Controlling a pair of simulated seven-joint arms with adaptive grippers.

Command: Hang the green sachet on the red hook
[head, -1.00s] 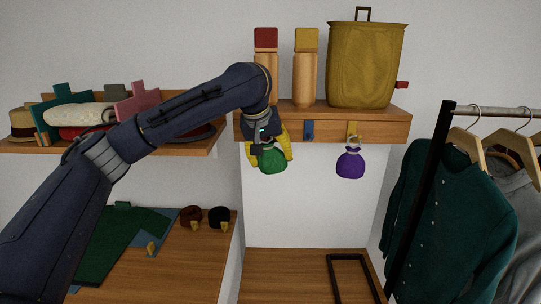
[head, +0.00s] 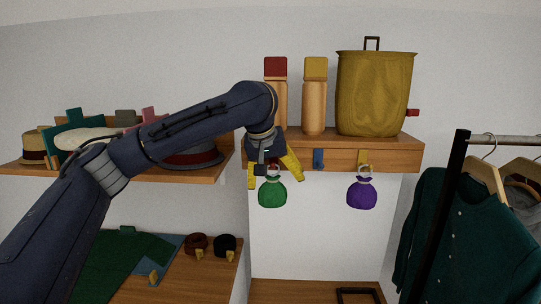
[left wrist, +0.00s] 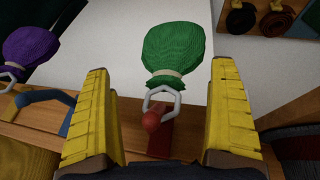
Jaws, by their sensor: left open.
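The green sachet (head: 272,193) hangs below the front edge of the upper right shelf. In the left wrist view the sachet (left wrist: 174,48) has a pale loop (left wrist: 177,103) that reaches to the red hook (left wrist: 152,122) and appears to be around its stem, behind the round tip. The hook is mostly hidden by my gripper in the head view. My left gripper (head: 275,180) is open, with its yellow fingers spread on either side of the loop and apart from the sachet. My right gripper is not in view.
A purple sachet (head: 362,194) hangs on the yellow hook (head: 363,157), with an empty blue hook (head: 318,159) between the sachets. Two wooden bottles and a mustard bin (head: 374,95) stand on the shelf above. A clothes rack (head: 437,210) is at the right.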

